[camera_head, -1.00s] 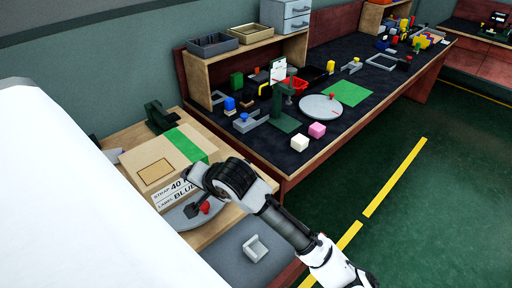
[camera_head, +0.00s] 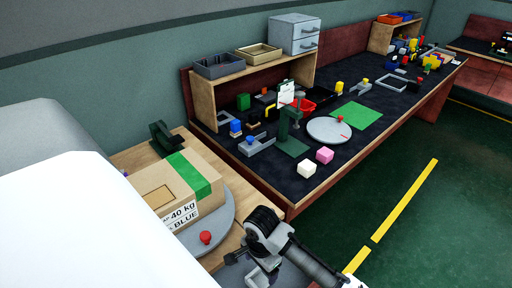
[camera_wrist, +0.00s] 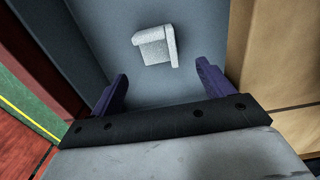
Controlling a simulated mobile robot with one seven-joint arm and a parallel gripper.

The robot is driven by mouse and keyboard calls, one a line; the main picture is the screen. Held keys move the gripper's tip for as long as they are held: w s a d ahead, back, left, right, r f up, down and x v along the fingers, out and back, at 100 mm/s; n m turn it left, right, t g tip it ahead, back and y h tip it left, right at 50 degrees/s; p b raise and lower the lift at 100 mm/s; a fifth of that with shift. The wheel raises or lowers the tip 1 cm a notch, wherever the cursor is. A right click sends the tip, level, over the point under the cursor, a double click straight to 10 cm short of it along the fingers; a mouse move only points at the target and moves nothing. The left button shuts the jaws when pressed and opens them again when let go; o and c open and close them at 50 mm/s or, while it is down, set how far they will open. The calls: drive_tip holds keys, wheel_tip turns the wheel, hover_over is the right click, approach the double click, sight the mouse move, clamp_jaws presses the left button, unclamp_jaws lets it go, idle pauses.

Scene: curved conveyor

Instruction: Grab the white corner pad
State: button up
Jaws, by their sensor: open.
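The white corner pad (camera_wrist: 157,45) lies on a grey surface (camera_wrist: 200,20) in the wrist view, ahead of my fingertips and roughly centred between them. It is a small L-shaped piece with a raised wall along its right side. My gripper (camera_wrist: 162,72) is open, its two purple fingers apart and empty, with a visible gap to the pad.
In the head view, a cardboard box (camera_head: 165,190) sits on a grey turntable (camera_head: 225,218) beside my arm.

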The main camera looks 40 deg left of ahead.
wheel_tip(320, 180, down, 7)
drive_tip(key=shift+d+f+p, duration=0.15)
drive_tip(key=shift+p, duration=0.4)
drive_tip(key=shift+c, duration=0.3)
drive_tip(key=c, duration=1)
